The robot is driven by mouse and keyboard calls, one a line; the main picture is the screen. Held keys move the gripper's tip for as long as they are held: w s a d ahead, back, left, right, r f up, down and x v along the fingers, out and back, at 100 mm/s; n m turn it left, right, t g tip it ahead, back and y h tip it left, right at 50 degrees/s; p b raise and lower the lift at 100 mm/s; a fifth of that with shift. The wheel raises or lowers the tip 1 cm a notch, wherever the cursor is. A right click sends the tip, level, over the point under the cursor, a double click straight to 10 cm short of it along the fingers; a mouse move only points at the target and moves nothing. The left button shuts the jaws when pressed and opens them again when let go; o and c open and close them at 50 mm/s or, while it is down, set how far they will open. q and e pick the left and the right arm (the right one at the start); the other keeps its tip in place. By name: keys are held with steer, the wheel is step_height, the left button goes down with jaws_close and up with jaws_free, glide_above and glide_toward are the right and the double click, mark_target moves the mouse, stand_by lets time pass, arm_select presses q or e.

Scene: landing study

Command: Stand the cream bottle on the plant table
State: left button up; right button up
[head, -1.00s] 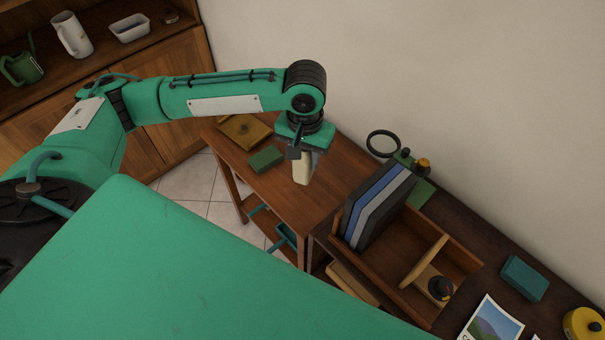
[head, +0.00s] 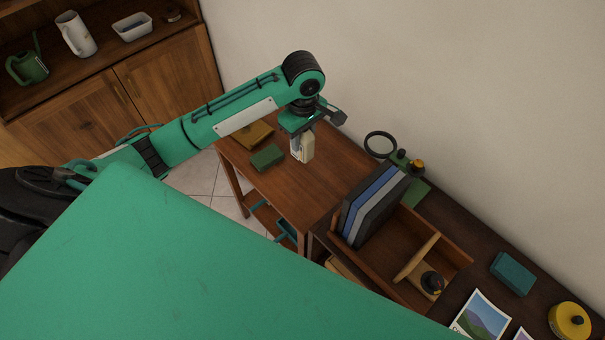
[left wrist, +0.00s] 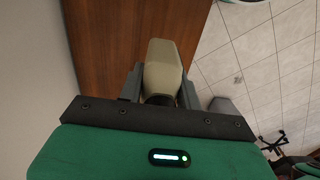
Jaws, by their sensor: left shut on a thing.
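The cream bottle (head: 304,148) hangs from my left gripper (head: 301,136) in the head view, over a small wooden table (head: 295,195). No plant shows on this table. In the left wrist view the bottle (left wrist: 164,68) sits between the two grey fingers of my left gripper (left wrist: 160,92), shut on it. The bottle looks roughly upright. I cannot tell whether its lower end touches the tabletop. The wooden surface (left wrist: 115,45) also shows beside the bottle in the left wrist view. My right gripper is not in view.
A green box (head: 267,157) and a yellow-brown item (head: 253,135) lie left of the bottle. An open wooden organiser (head: 385,262) with upright folders (head: 372,205) stands at the right, near a magnifier (head: 381,144). The tabletop in front of the bottle is clear.

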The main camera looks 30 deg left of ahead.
mark_target(303, 147)
arm_select(q)
step_height(303, 147, down, 16)
steer(key=shift+r+p, duration=0.2)
steer(key=shift+p, duration=0.3)
steer(key=shift+f, duration=0.1)
steer(key=o, duration=1.1)
step_height(303, 147, up, 12)
steer(key=shift+r+b, duration=0.15)
steer(key=shift+b, duration=0.25)
